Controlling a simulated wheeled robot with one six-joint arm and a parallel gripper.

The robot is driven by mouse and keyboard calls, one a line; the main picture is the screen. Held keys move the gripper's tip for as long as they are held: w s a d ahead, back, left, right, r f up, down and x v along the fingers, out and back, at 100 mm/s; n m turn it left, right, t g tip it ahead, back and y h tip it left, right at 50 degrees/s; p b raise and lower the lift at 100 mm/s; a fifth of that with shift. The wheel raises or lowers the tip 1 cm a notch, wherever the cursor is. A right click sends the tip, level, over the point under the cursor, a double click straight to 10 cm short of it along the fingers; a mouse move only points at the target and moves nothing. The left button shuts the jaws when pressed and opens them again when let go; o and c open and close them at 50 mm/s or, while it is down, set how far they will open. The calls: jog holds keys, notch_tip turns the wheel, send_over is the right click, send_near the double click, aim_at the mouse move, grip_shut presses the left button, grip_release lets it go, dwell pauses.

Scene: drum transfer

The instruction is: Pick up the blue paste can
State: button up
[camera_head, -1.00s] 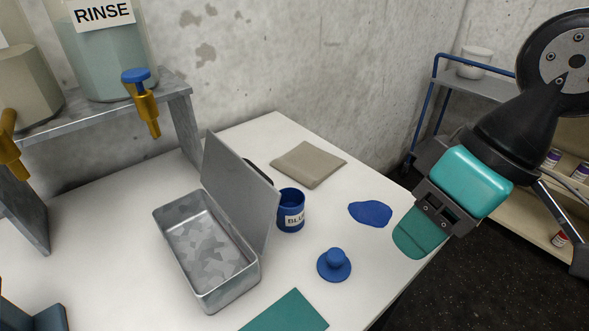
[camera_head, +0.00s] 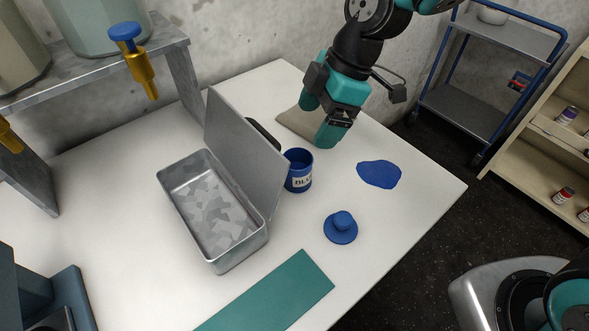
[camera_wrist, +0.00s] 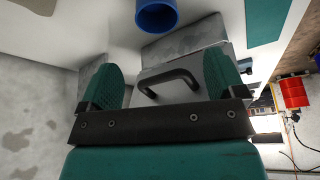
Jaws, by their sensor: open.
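The blue paste can (camera_head: 299,172), a dark blue open-topped cylinder with a white label partly reading "BLU", stands upright on the white table. It is just right of the raised lid of the metal box. Its blue lid with a knob (camera_head: 341,228) lies apart on the table. My gripper (camera_head: 318,118) is open and empty, behind and above the can, over the grey cloth. In the wrist view, my gripper (camera_wrist: 165,80) shows both teal fingers apart, with the can (camera_wrist: 156,14) beyond them at the top edge, partly cut off.
The metal box (camera_head: 258,243) stands left of the can, its tall lid (camera_head: 240,160) close beside it. A blue spill (camera_head: 379,174) lies to the right, a grey cloth (camera_head: 293,124) behind, a teal mat (camera_head: 275,296) in front.

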send_over(292, 167)
jog(key=s+d, duration=0.2)
jog(key=s, duration=0.1)
notch_tip(292, 167, down, 7)
jog(key=shift+w+p+x, duration=0.15)
jog(key=shift+p+x, duration=0.5)
jog(key=shift+x, duration=0.65)
jog(key=shift+w+p+x, duration=0.15)
jog(key=shift+p+x, duration=0.45)
jog(key=shift+x, duration=0.7)
jog(key=shift+a, duration=0.15)
jog(key=c, duration=1.1)
